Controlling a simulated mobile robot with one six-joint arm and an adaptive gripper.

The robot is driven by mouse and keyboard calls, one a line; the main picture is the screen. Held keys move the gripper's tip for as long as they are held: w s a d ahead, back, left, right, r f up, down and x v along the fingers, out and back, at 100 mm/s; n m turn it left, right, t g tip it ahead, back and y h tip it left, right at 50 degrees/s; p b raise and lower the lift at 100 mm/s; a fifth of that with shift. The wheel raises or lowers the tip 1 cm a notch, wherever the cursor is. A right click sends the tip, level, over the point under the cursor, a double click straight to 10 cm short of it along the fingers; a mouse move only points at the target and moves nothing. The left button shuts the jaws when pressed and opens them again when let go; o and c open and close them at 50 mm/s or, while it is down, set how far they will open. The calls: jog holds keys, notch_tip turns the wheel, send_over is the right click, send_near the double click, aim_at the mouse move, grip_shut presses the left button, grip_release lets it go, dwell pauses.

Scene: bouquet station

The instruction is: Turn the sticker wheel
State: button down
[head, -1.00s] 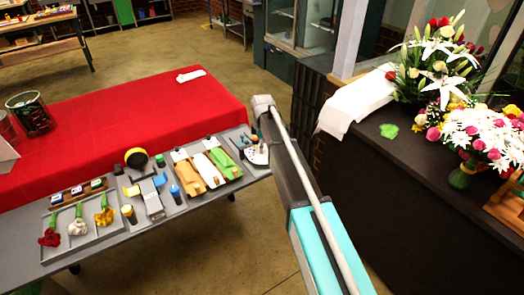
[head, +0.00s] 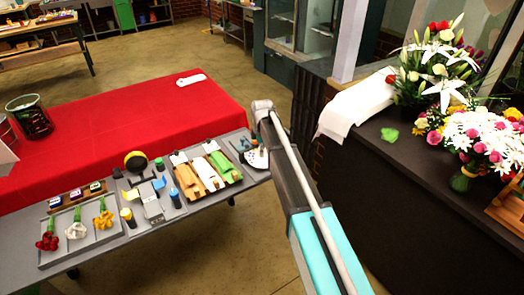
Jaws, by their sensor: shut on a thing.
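A pale round disc (head: 256,159), which looks like the sticker wheel, lies at the right end of the grey work table (head: 163,217). Small marks show on it, too small to read, and my arm hides its right part. My arm reaches up from the bottom of the head view and its far joint stands above this end of the table. My gripper cannot be made out; the arm appears to hide it. Small dark and blue items (head: 244,144) lie just behind the disc.
Left of the disc is a tray with green, white and tan wrapped pieces (head: 222,165). Further left are a yellow-black roll (head: 136,160), bottles, and a tray of flowers (head: 76,230). A red-covered table (head: 130,120) stands behind; a dark counter (head: 420,200) with bouquets is at right.

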jog(key=shift+m, duration=0.3)
jog(key=m, duration=0.5)
jog(key=shift+m, duration=0.4)
jog(key=m, duration=0.3)
jog(key=shift+m, duration=0.3)
jog(key=m, duration=0.3)
jog(key=shift+m, duration=0.4)
jog(key=m, duration=0.6)
jog(key=shift+s, duration=0.1)
jog(key=m, duration=0.7)
